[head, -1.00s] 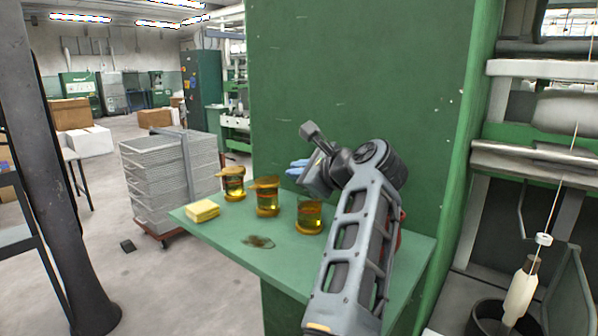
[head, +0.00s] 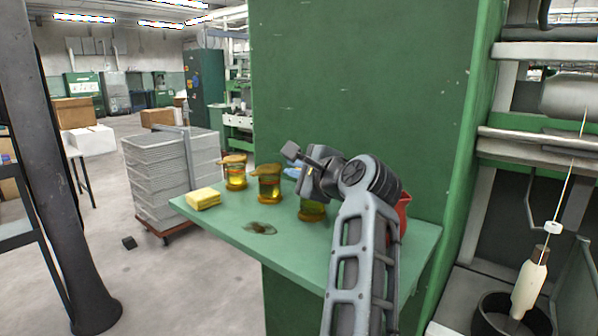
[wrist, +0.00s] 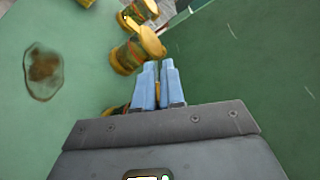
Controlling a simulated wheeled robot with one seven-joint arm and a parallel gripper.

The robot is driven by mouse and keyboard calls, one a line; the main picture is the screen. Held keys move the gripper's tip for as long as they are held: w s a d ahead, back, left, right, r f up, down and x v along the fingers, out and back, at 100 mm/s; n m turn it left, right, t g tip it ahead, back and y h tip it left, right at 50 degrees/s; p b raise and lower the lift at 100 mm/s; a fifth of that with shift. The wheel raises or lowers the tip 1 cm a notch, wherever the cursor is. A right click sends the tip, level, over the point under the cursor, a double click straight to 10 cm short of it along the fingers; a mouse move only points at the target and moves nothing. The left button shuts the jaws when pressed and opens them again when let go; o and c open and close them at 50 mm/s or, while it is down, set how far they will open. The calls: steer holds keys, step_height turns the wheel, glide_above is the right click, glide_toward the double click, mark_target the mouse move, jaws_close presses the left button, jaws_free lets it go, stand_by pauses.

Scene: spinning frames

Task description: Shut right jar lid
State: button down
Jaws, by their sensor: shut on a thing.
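Three amber glass jars stand in a row on a green shelf (head: 225,222). The left jar (head: 236,178) and middle jar (head: 269,187) have yellow-brown lids on top; both jars also show in the wrist view. The right jar (head: 312,211) is partly covered by my wrist, and its top is hidden. My gripper (wrist: 160,68) is above and behind the right jar, its blue fingers close together. A thin yellowish sliver shows between them, apparently the right jar lid (wrist: 158,92); most of it is hidden. A bit of the right jar (wrist: 115,110) shows beside the fingers.
A yellow sponge (head: 203,198) lies at the shelf's left end and a dark stain (head: 259,228) in front of the jars. A red container (head: 404,214) stands behind my arm. A green wall (head: 350,80) closes the back.

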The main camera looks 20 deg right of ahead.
steer(key=shift+s+a+f+n+t+b, duration=0.15)
steer(key=shift+f+n+t+b, duration=0.1)
steer(key=shift+f+n+b, duration=0.25)
steer(key=shift+a+f+n+t+b, duration=0.1)
steer(key=shift+f+n+t+b, duration=0.15)
steer(key=shift+f+n+b, duration=0.25)
steer(key=shift+r, duration=0.1)
steer(key=c, duration=1.3)
jaws_free()
steer(key=v, duration=0.8)
steer(key=shift+a, duration=0.1)
steer(key=shift+c, duration=0.5)
